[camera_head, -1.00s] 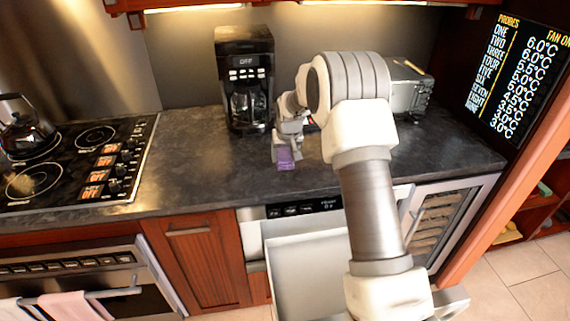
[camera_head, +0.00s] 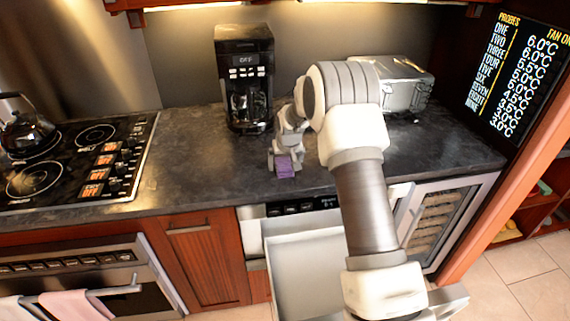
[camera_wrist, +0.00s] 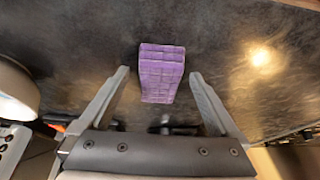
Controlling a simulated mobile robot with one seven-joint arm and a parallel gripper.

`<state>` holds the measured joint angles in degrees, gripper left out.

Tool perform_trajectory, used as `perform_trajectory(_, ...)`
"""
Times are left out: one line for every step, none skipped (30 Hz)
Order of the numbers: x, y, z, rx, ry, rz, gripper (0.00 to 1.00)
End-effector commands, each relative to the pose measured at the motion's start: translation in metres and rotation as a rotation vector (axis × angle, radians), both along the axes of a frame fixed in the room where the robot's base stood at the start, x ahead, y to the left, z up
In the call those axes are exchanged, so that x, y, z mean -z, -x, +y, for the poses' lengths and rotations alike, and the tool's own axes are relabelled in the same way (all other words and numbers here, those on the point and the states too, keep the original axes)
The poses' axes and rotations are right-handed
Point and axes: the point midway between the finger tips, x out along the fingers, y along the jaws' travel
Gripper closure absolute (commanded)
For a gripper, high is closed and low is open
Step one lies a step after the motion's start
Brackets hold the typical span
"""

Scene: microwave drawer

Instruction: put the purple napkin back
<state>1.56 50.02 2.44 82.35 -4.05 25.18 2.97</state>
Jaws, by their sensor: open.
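The purple napkin (camera_head: 285,171) is a small block-shaped stack on the dark countertop, near its front edge. In the wrist view the napkin (camera_wrist: 161,74) lies just ahead of my gripper, between the lines of the two fingers, with gaps on both sides. My gripper (camera_head: 285,160) is open over the napkin, and in the wrist view my gripper (camera_wrist: 158,74) holds nothing. In the head view the napkin's far side is partly hidden by the fingers.
An open, light drawer (camera_head: 306,270) is below the counter edge. A coffee maker (camera_head: 246,80) stands behind left of my gripper. A toaster (camera_head: 405,85) is at the back right. A stove (camera_head: 80,160) with a kettle (camera_head: 25,128) is at left. The counter between stove and gripper is clear.

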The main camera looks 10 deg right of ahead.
Motion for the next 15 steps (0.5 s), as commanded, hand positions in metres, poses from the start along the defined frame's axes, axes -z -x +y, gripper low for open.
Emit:
perform_trajectory(0.0, 0.0, 0.0, 0.0, 0.0, 0.0, 0.03)
perform_trajectory(0.0, 0.0, 0.0, 0.0, 0.0, 0.0, 0.03)
perform_trajectory(-0.001, 0.0, 0.0, 0.0, 0.0, 0.0, 0.03)
perform_trajectory(-0.001, 0.0, 0.0, 0.0, 0.0, 0.0, 0.03)
perform_trajectory(-0.002, 0.0, 0.0, 0.0, 0.0, 0.0, 0.03)
perform_trajectory(-0.004, 0.0, 0.0, 0.0, 0.0, 0.0, 0.03)
perform_trajectory(-0.006, 0.0, 0.0, 0.0, 0.0, 0.0, 0.03)
perform_trajectory(-0.008, 0.001, 0.0, 0.0, 0.0, -0.002, 0.03)
perform_trajectory(-0.013, 0.002, 0.0, 0.0, 0.0, -0.003, 0.03)
perform_trajectory(-0.016, 0.004, 0.0, 0.0, 0.0, -0.002, 0.03)
perform_trajectory(-0.021, 0.006, 0.0, 0.0, 0.0, -0.003, 0.03)
perform_trajectory(-0.027, 0.009, 0.0, 0.0, 0.0, -0.003, 0.03)
perform_trajectory(-0.032, 0.011, 0.0, 0.0, 0.0, -0.004, 0.03)
perform_trajectory(-0.037, 0.013, 0.0, 0.0, 0.0, -0.004, 0.03)
perform_trajectory(-0.045, 0.016, 0.0, 0.0, 0.0, -0.004, 0.03)
